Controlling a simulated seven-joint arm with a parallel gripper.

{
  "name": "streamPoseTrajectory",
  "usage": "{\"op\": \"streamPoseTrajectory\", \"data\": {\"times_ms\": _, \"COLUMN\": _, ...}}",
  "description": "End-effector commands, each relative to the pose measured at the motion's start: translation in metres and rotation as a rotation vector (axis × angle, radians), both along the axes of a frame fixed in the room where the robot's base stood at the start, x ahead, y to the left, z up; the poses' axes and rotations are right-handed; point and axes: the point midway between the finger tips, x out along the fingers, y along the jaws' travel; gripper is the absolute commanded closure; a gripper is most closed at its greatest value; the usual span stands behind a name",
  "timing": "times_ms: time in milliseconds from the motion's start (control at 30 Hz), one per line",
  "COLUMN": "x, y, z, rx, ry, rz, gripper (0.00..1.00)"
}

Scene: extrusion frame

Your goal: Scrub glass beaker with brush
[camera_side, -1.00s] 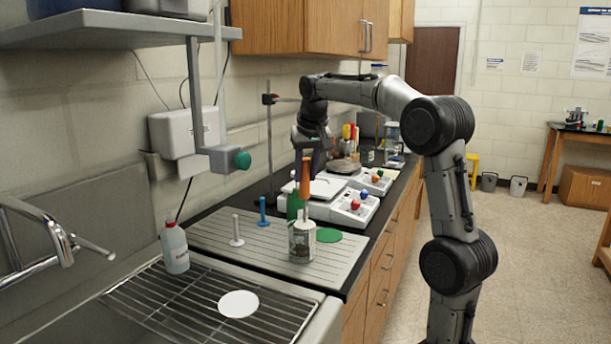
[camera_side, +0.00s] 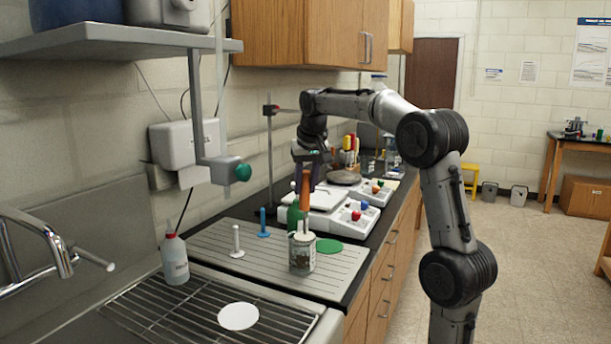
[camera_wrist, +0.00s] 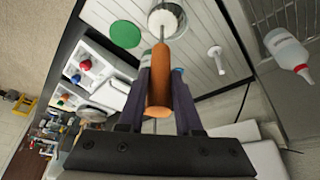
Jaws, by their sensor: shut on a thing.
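The glass beaker (camera_side: 302,256) stands on the grey ribbed board, and it also shows at the top of the wrist view (camera_wrist: 167,6). My gripper (camera_side: 309,178) is above the beaker, shut on the orange handle of the brush (camera_side: 306,190). In the wrist view the handle (camera_wrist: 159,85) sits between the two dark fingers of my gripper (camera_wrist: 160,95). The brush points down, its white head at the beaker's mouth and partly inside. Whether the bristles touch the glass wall cannot be told.
A green bottle (camera_side: 294,212) stands close behind the beaker. A green disc (camera_side: 329,245), white peg (camera_side: 237,240) and blue peg (camera_side: 263,222) are on the board (camera_side: 215,238). A wash bottle (camera_side: 174,258) stands at left, near a wire rack with a white disc (camera_side: 238,316). Balances (camera_side: 352,214) stand behind.

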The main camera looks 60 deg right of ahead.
Motion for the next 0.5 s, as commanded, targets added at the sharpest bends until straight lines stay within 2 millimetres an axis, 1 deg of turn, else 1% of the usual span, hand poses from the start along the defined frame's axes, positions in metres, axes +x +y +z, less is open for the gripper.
{"op": "streamPoseTrajectory", "data": {"times_ms": 100, "x": 0.0, "y": 0.0, "z": -0.008, "rx": -0.001, "ry": -0.001, "rz": 0.0, "gripper": 1.0}}
{"op": "streamPoseTrajectory", "data": {"times_ms": 200, "x": 0.0, "y": 0.0, "z": -0.009, "rx": -0.002, "ry": -0.002, "rz": 0.0, "gripper": 1.0}}
{"op": "streamPoseTrajectory", "data": {"times_ms": 267, "x": 0.0, "y": 0.0, "z": -0.005, "rx": -0.002, "ry": -0.003, "rz": 0.0, "gripper": 1.0}}
{"op": "streamPoseTrajectory", "data": {"times_ms": 500, "x": 0.0, "y": 0.0, "z": 0.022, "rx": -0.002, "ry": -0.003, "rz": 0.0, "gripper": 1.0}}
